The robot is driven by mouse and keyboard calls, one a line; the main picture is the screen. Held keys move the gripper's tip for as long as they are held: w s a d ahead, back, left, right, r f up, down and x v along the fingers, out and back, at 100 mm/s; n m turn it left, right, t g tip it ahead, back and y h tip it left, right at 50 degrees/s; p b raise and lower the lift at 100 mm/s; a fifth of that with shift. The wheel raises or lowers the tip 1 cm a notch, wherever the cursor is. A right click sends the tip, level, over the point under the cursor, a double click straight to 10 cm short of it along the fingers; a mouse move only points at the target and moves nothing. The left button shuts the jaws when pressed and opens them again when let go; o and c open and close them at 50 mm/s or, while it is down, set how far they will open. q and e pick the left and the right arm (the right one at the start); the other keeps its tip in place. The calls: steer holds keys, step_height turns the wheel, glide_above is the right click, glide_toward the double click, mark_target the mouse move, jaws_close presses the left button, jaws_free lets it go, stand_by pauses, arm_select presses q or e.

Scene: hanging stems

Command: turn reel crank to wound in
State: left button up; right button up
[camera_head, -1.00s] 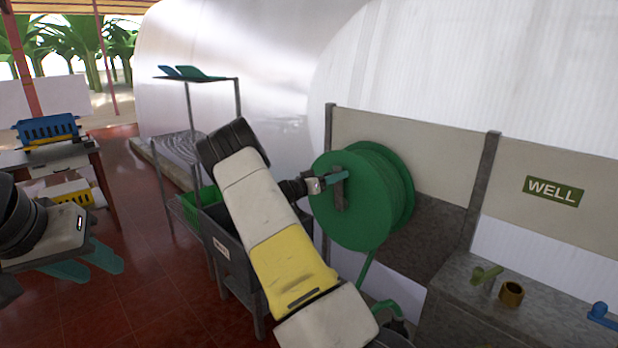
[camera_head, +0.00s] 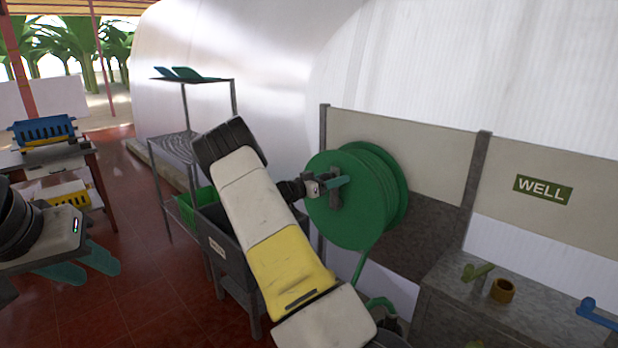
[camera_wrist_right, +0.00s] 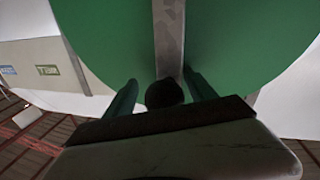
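The green hose reel (camera_head: 362,222) stands upright at the panel wall, its round face toward my right arm. A grey crank bar (camera_head: 335,200) crosses the reel's face; it shows as a grey strip in the right wrist view (camera_wrist_right: 168,40). A dark round crank knob (camera_wrist_right: 165,93) sits at the bar's near end. My right gripper (camera_head: 335,182) is at the crank. In the right wrist view its teal fingers (camera_wrist_right: 161,92) stand on both sides of the knob, with a gap visible on the left side. My left gripper (camera_head: 80,265) is open and empty at the far left, away from the reel.
A grey bench (camera_head: 445,300) with a green-handled tap (camera_head: 478,271) and a brass ring (camera_head: 503,290) stands right of the reel under the WELL sign (camera_head: 542,190). A dark sink-like trough (camera_head: 222,250) and a green crate (camera_head: 195,205) lie behind my right arm.

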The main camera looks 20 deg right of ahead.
steer(key=shift+r, duration=0.1)
steer(key=shift+a, duration=0.35)
steer(key=s+a, duration=0.1)
steer(key=a, duration=0.6)
steer(key=shift+s+f, duration=0.2)
steer(key=shift+s, duration=0.05)
